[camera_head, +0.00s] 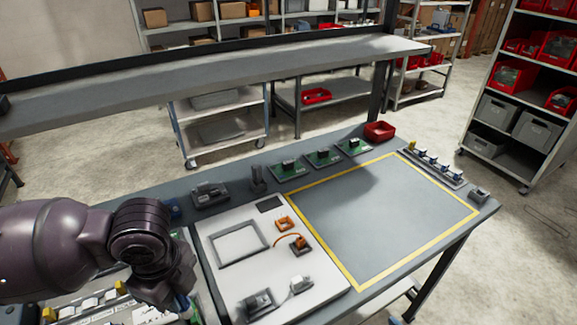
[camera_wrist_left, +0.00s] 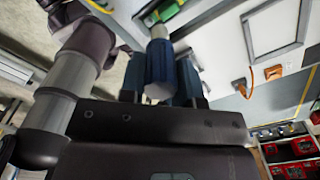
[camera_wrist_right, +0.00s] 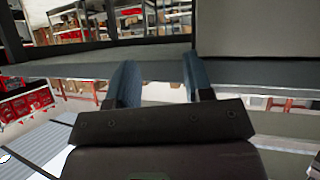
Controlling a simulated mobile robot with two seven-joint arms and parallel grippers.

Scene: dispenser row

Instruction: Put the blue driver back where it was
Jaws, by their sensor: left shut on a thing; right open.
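The blue driver (camera_wrist_left: 159,72) shows in the left wrist view as a blue handle with a grey end, between the two dark blue fingers of my left gripper (camera_wrist_left: 162,78). My left gripper is shut on it. In the head view my left gripper (camera_head: 180,302) is at the lower left, over the left part of the bench, and my arm mostly hides the driver there. My right gripper (camera_wrist_right: 161,80) is open and empty in the right wrist view; it is outside the head view. I cannot tell which spot the driver came from.
A white board (camera_head: 222,284) with a grey frame and small parts lies right of my left gripper. A yellow-bordered area (camera_head: 385,225) on the bench is clear. Green circuit boards (camera_head: 323,158), a red bin (camera_head: 379,131) and a dark upright holder (camera_head: 258,179) stand along the back.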

